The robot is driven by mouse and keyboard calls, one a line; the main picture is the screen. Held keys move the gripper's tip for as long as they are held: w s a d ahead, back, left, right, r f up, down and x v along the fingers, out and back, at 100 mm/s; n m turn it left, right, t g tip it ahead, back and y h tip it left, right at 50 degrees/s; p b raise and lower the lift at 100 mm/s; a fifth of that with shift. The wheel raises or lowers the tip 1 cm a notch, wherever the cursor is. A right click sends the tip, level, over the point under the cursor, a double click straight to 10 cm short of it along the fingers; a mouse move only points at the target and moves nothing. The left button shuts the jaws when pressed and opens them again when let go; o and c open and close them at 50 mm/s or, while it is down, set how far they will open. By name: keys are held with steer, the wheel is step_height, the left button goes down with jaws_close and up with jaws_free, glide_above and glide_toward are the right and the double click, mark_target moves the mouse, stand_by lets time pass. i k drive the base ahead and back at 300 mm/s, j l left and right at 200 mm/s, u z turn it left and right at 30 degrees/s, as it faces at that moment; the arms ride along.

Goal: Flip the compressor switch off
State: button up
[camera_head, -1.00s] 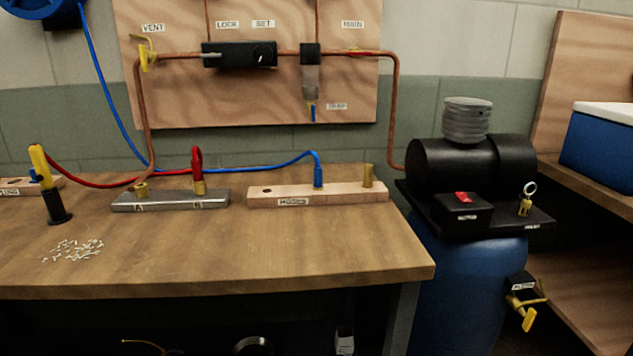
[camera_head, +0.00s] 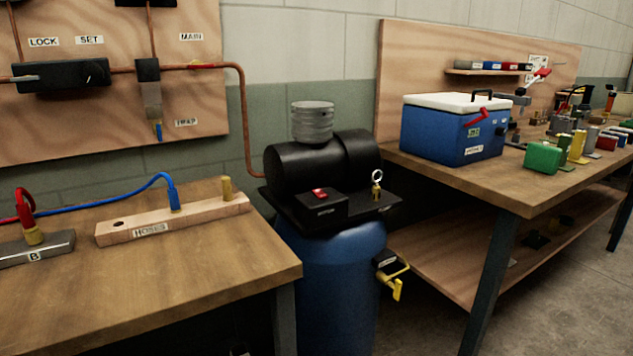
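The compressor (camera_head: 335,265) stands between two workbenches, with a blue tank below and a black motor body (camera_head: 320,163) on top. Its switch (camera_head: 319,193) is a small red rocker on a black box (camera_head: 319,208) at the front of the top plate. The box carries a small label too small to read. I cannot tell for sure which way the rocker is tipped. A brass fitting with a ring (camera_head: 377,184) stands to the right of the switch box. A yellow-handled valve (camera_head: 395,284) sticks out lower on the tank's right. My gripper is not in view.
The left bench (camera_head: 200,276) holds a wooden hose block (camera_head: 185,219) and a metal block (camera_head: 38,250). The right bench (camera_head: 440,185) holds a blue cooler (camera_head: 450,130) and many small items. A copper pipe (camera_head: 244,120) runs down behind the compressor. Floor shows at lower right.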

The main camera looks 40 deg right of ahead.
mark_target(319, 195)
steer(key=k+l+z, duration=0.1)
steer(key=l+z, duration=0.25)
steer(key=k+l+z, duration=0.1)
steer(key=z, duration=0.3)
